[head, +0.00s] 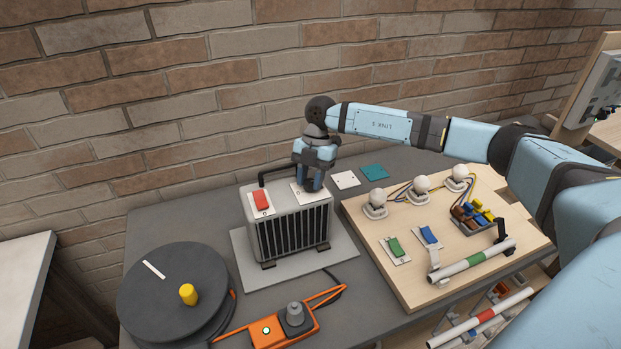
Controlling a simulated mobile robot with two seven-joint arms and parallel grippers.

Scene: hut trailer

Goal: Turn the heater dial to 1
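The heater (288,232) is a pale box with a dark ribbed front, standing on a grey plate on the table. A red switch (261,201) is on the left of its top. A white dial plate (299,193) is on the right of its top. My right gripper (312,186) points straight down at this plate, its fingertips at or just above the heater top. It covers the dial, so I cannot see the dial's setting or whether the fingers are closed on it. My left gripper is not in view.
A black cable reel (176,292) with a yellow knob and an orange power unit (284,324) stand in front. A wooden board (440,283) with bulbs and switches is at the right. White and teal cards (374,171) lie behind the heater, near the brick wall.

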